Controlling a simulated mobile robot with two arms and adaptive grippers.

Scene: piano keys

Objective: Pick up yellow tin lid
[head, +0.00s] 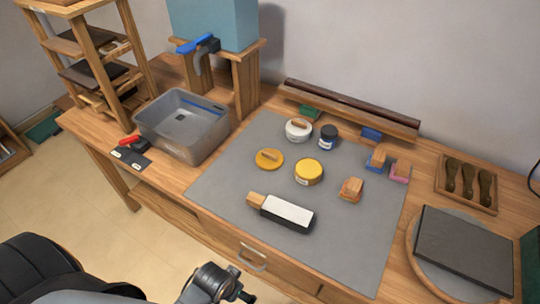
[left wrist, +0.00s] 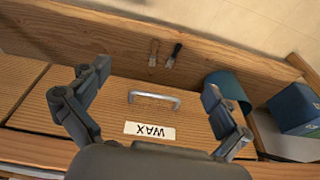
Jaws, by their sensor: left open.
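The yellow tin lid (head: 269,158) is a flat round yellow disc with a wooden piece across its top. It lies on the grey mat (head: 225,185), left of a round yellow tin (head: 308,171) and apart from it. My left gripper (head: 242,287) is low at the bottom of the head view, in front of the bench and well away from the lid. In the left wrist view its two fingers (left wrist: 155,85) are spread and empty, facing a drawer front with a metal handle and a WAX label. The lid is not seen there. My right gripper is not in view.
Near the lid are a white tin (head: 298,129), a dark blue jar (head: 328,137) and a white block with a wooden handle (head: 286,212). A grey bin (head: 184,125) stands left. The drawer handle (head: 253,258) juts from the bench front. Mat space left of the lid is clear.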

